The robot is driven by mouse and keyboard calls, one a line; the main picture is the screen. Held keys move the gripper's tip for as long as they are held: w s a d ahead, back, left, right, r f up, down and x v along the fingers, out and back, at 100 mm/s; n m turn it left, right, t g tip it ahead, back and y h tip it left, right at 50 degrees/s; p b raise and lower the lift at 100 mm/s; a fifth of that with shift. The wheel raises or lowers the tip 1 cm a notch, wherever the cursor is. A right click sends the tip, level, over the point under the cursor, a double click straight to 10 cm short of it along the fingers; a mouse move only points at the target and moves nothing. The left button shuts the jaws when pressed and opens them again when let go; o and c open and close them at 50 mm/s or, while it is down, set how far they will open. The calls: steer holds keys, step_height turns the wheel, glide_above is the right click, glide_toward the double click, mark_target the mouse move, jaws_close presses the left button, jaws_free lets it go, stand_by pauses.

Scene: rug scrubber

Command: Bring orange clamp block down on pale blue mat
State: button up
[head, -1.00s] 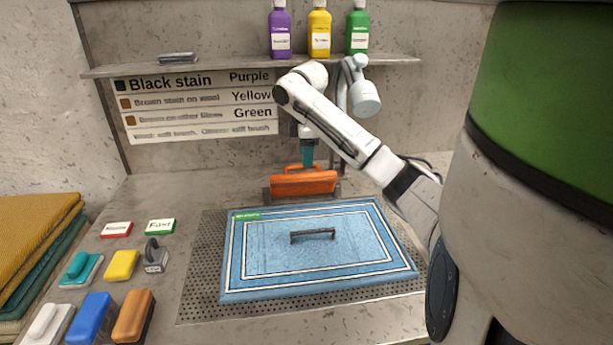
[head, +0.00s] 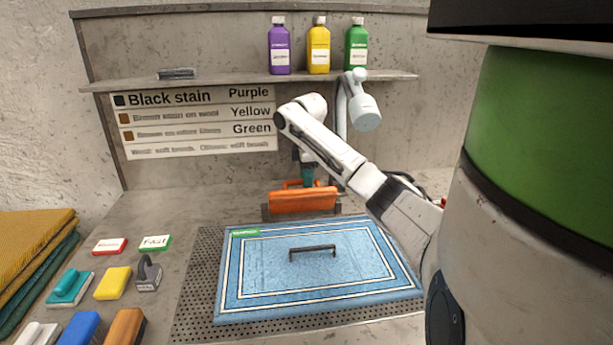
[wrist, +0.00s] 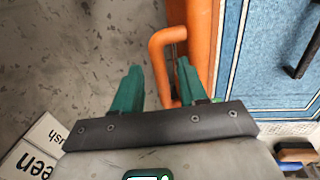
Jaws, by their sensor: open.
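The orange clamp block (head: 303,201) stands upright at the back edge of the pale blue mat (head: 262,262), with an orange loop handle on top. My gripper (head: 307,178) is over the block from above, its teal fingers at the handle. In the wrist view, my gripper (wrist: 158,82) is open, with the bar of the orange handle (wrist: 160,62) between the fingers, nearer the right one. The block's body (wrist: 200,40) lies to the right there, beside the mat (wrist: 270,60). I cannot tell whether a finger touches the handle.
A dark bar handle (head: 312,250) sits on the mat, which lies on a perforated plate (head: 195,290). Brushes and sponges, including a yellow sponge (head: 112,283), are at the left. A shelf (head: 230,82) with bottles is behind; a grey lamp (head: 362,110) hangs nearby.

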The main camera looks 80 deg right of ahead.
steer(key=shift+f, duration=0.15)
steer(key=shift+c, duration=0.3)
jaws_close()
stand_by(0.3)
